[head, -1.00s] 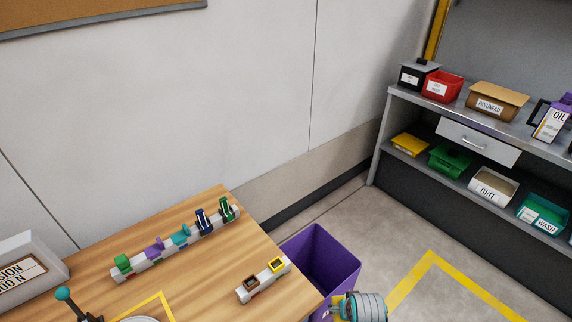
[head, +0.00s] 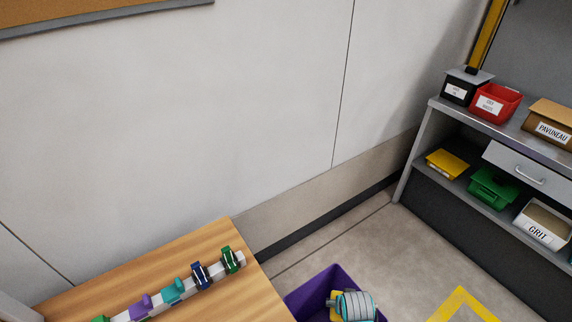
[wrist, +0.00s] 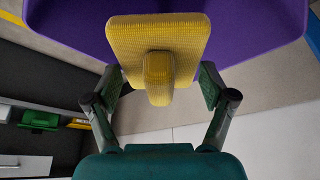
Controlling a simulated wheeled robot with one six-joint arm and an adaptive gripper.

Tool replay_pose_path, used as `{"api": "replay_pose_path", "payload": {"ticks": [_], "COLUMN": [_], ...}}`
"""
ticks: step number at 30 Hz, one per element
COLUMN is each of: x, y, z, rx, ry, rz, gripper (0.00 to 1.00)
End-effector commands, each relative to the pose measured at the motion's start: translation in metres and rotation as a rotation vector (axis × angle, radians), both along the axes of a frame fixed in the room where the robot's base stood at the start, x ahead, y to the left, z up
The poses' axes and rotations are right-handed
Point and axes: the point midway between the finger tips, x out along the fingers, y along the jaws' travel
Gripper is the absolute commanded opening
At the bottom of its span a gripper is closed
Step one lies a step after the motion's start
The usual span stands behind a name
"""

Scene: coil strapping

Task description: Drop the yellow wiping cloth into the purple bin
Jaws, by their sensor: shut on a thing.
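The yellow wiping cloth (wrist: 152,38) is held between the fingers of my gripper (wrist: 160,85) in the wrist view. It has a flat, textured pad and a narrower raised part between the fingertips. In the head view a yellow edge of the cloth (head: 334,305) shows beside my gripper, whose fingertips are hidden there. The purple bin (head: 303,295) is open-topped at the bottom of the head view, and my gripper appears over its opening. The bin also fills the top of the wrist view (wrist: 252,25), behind the cloth. Its lower part is cut off in the head view.
A wooden table (head: 180,252) stands left of the bin, with a rack of coloured clips (head: 185,290) on it. A grey shelf (head: 415,165) with a red bin (head: 497,100), a green bin (head: 490,188) and other boxes stands at right.

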Motion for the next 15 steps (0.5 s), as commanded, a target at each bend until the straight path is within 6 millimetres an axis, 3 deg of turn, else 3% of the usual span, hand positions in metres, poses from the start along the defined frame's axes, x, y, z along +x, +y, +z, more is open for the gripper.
{"api": "replay_pose_path", "payload": {"ticks": [9,15], "x": [0.0,0.0], "y": [0.0,0.0], "z": [-0.034,-0.044], "rx": [0.0,0.0], "ry": [0.001,-0.001], "rz": [0.0,0.0], "gripper": [0.5,0.5]}}
